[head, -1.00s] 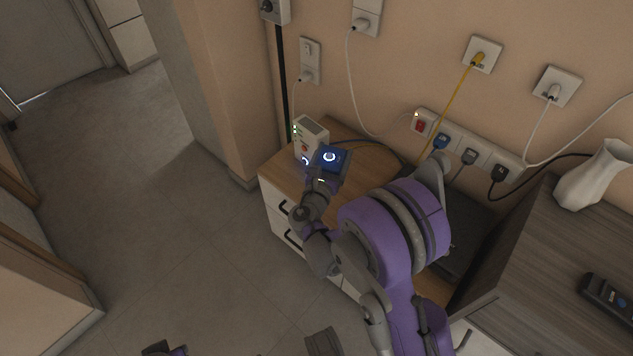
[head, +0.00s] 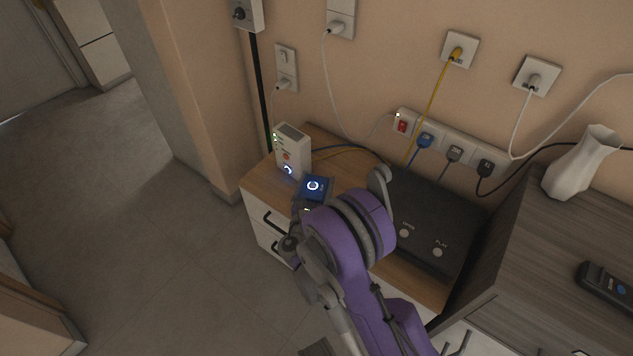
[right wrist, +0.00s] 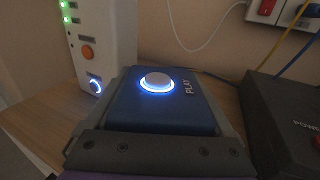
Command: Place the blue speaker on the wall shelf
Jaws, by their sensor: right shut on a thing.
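The blue speaker (head: 315,187), a small blue box with a glowing ring button, is held by my right gripper (head: 306,203) above the wooden cabinet, just in front of a white box. In the right wrist view the speaker (right wrist: 165,105) fills the middle, with its lit button and the word PLAY showing. My right gripper (right wrist: 158,140) is shut on it, with dark jaws along its sides. I cannot tell whether the speaker touches the cabinet top. My left gripper is not in view. I do not see a wall shelf.
The white box (head: 291,152) with lights stands on the cabinet (head: 327,146) close by the speaker. A black box (head: 431,222) lies to the right. A power strip (head: 453,150) and cords line the wall. A white vase (head: 581,163) and remote (head: 607,285) are on the darker cabinet.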

